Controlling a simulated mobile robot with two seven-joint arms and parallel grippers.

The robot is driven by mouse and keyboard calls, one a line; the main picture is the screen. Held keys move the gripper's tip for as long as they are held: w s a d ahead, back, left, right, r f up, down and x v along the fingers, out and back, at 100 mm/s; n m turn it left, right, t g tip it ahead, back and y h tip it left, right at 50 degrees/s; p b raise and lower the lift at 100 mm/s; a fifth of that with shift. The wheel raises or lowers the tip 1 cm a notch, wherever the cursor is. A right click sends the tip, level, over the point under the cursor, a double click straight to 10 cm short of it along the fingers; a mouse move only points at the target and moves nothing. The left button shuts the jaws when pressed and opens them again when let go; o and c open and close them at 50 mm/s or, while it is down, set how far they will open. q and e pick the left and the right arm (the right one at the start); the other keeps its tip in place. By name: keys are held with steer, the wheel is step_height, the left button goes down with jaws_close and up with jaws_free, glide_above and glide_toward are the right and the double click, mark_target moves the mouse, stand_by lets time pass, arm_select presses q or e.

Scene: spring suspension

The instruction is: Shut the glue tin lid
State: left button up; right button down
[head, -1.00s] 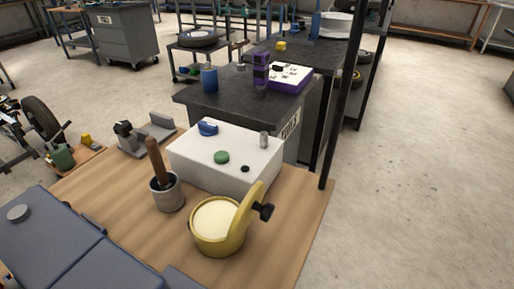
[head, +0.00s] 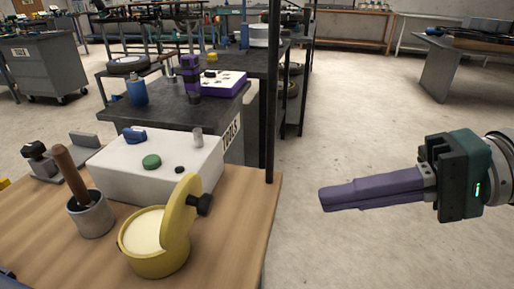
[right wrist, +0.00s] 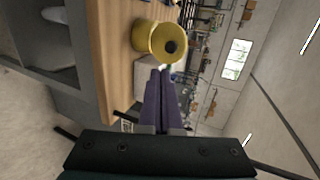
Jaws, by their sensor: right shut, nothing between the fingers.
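The yellow glue tin (head: 152,252) stands on the wooden table near its right edge, with pale contents showing. Its yellow lid (head: 181,218) is hinged up at the right side, tilted steeply open, with a black knob (head: 205,204) on its outer face. My right gripper (head: 322,200) is shut and empty, to the right of the tin and apart from it, over the floor beyond the table edge. In the right wrist view the purple fingers (right wrist: 160,72) lie together, and the lid (right wrist: 160,42) with its knob shows just beyond them. My left gripper is not in view.
A grey cup (head: 90,216) with a wooden handle stands left of the tin. A white box (head: 150,178) with small items on top is behind it. A dark post (head: 270,120) rises at the table's back right corner. Floor right of the table is clear.

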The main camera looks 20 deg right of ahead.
glide_toward(212, 203)
step_height(212, 203, down, 3)
steer(key=a, duration=0.1)
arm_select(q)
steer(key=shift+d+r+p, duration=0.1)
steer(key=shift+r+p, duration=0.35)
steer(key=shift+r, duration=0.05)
arm_select(e)
steer(key=shift+w+a+r, duration=0.1)
steer(key=shift+w+a, duration=0.35)
steer(key=shift+a, duration=0.3)
steer(key=shift+w+a+r, duration=0.1)
steer(key=shift+w+a, duration=0.35)
steer(key=shift+a, duration=0.25)
steer(key=shift+w+a, duration=0.45)
steer(key=shift+a, duration=0.3)
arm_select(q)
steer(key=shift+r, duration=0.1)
arm_select(e)
steer(key=shift+r, duration=0.1)
